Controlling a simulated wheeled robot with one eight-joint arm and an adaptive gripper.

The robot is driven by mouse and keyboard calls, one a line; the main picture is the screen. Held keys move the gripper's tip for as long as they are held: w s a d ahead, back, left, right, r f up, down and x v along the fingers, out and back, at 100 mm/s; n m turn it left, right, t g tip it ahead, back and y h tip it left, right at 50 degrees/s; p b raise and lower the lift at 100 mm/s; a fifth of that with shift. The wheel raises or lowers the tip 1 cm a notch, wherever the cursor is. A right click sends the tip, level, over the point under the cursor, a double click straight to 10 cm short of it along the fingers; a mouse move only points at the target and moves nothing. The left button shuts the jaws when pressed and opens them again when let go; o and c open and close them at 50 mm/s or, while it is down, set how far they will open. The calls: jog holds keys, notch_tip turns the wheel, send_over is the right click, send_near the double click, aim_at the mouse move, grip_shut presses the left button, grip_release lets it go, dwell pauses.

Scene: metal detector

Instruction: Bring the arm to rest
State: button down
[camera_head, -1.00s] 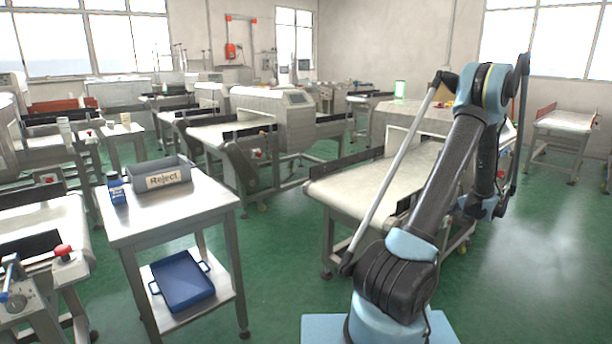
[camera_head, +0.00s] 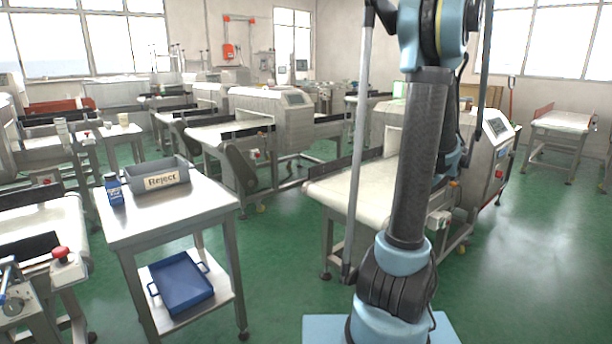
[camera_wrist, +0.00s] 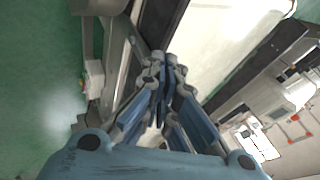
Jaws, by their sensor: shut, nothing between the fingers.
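My arm stands raised in the head view, its dark lower link nearly upright and its elbow at the top edge. The gripper itself cannot be made out there. In the wrist view my gripper (camera_wrist: 163,72) has its blue fingers drawn together at the tips, shut with nothing held. Beyond the fingers the wrist view shows a conveyor's pale belt (camera_wrist: 225,30) and green floor at the left. The fingers appear apart from these surfaces.
A metal detector conveyor (camera_head: 335,190) stands close behind my arm. At the left, a steel table (camera_head: 150,222) holds a grey Reject bin (camera_head: 167,182) and a blue bottle (camera_head: 113,189); a blue tray (camera_head: 181,284) lies on its lower shelf. Green floor (camera_head: 540,270) is clear at the right.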

jog(key=s+a+r+n+g, duration=0.25)
jog(key=s+a+n, duration=0.25)
jog(key=s+a, duration=1.15)
jog(key=s+a+f+n+g, duration=0.1)
jog(key=s+a+f+n, duration=0.1)
jog(key=s, duration=0.6)
jog(key=s+a+f+n+g+h, duration=0.1)
jog(key=s+a+f, duration=0.3)
jog(key=s, duration=0.5)
jog(key=shift+a+f+n+h, duration=0.3)
jog(key=shift+a+n, duration=0.25)
jog(key=shift+n, duration=0.35)
jog(key=shift+w+g, duration=0.1)
jog(key=shift+g, duration=0.15)
jog(key=shift+w+f, duration=0.15)
jog(key=shift+w, duration=0.25)
dwell(1.7)
